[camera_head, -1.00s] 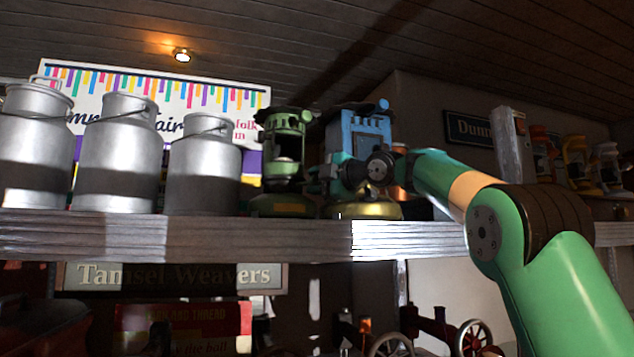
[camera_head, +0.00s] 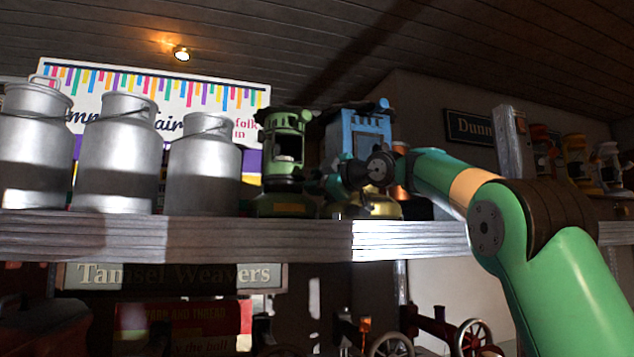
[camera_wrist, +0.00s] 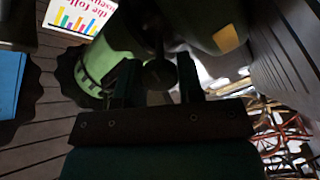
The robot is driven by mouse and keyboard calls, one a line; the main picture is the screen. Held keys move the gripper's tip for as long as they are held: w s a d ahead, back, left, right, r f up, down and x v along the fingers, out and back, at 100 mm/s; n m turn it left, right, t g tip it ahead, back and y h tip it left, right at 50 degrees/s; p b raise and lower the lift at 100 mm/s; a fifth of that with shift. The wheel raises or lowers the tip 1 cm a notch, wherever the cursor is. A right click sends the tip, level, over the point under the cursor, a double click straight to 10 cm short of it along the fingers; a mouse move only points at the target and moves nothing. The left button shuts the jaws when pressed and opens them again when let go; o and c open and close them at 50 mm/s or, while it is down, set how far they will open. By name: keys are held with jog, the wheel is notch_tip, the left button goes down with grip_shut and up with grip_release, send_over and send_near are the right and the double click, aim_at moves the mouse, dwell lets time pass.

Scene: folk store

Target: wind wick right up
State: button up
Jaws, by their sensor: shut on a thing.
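A green heater (camera_head: 285,150) with an open front and a dark green base stands on the shelf; it also shows in the wrist view (camera_wrist: 100,62). A small dark round wick knob (camera_wrist: 159,74) sits between my fingers in the wrist view. My gripper (camera_wrist: 159,80) is shut on that knob, one finger on each side. In the head view my gripper (camera_head: 318,184) reaches in from the right, beside the heater's lower right side. The knob is hidden or too small to make out there, and the wick itself cannot be seen.
A blue heater (camera_head: 365,134) with a brass base (camera_head: 386,207) stands close behind my wrist. Several metal milk cans (camera_head: 203,165) stand on the left of the wooden shelf (camera_head: 190,236). A copper-coloured object (camera_head: 400,178) is partly hidden behind my arm.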

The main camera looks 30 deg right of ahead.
jog(key=o, duration=0.9)
jog(key=shift+s+d, duration=0.1)
jog(key=b+v, duration=0.6)
jog(key=v, duration=1.1)
jog(key=shift+s+f, duration=0.1)
